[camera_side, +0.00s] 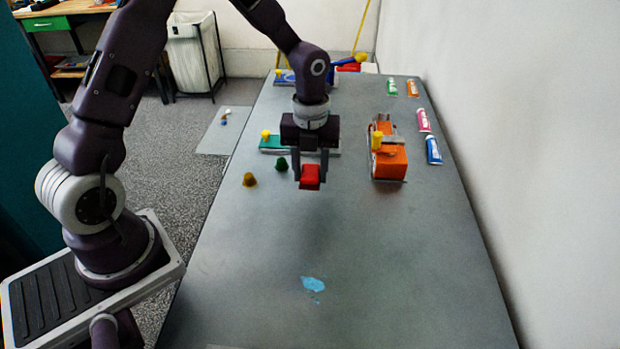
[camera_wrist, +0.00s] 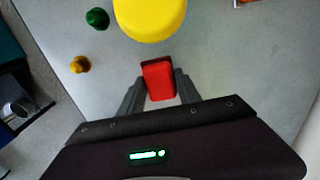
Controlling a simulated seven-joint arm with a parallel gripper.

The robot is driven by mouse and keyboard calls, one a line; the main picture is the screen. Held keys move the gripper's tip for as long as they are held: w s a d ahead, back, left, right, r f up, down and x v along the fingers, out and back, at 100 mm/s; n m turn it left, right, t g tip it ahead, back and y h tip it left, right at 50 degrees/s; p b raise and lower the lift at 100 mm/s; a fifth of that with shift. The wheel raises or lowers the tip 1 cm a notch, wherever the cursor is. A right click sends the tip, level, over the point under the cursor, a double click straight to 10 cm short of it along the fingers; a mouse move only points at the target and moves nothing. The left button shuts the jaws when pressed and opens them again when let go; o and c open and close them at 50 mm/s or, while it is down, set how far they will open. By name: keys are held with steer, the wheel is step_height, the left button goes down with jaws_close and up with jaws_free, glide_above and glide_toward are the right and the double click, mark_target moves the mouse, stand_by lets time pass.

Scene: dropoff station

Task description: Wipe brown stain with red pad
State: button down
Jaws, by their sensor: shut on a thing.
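My gripper (camera_side: 310,178) is shut on the red pad (camera_side: 310,177) and holds it above the grey table (camera_side: 260,290). In the wrist view the pad (camera_wrist: 158,79) sits between the two fingers of my gripper (camera_wrist: 160,85). I see no brown stain in either view. A light blue stain (camera_side: 314,284) lies on the table in the side view, nearer the camera than the pad and clear of it. A small blue spot lies just beside it. The stain is not in the wrist view.
A dark yellow cone (camera_side: 249,180) and a green cone (camera_side: 281,166) stand left of my gripper. An orange block-like object (camera_side: 389,163) is to the right. Several tubes (camera_side: 424,120) lie along the right edge. A yellow round top (camera_wrist: 150,15) looms in the wrist view.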

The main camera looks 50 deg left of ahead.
steer(key=shift+r, duration=1.3)
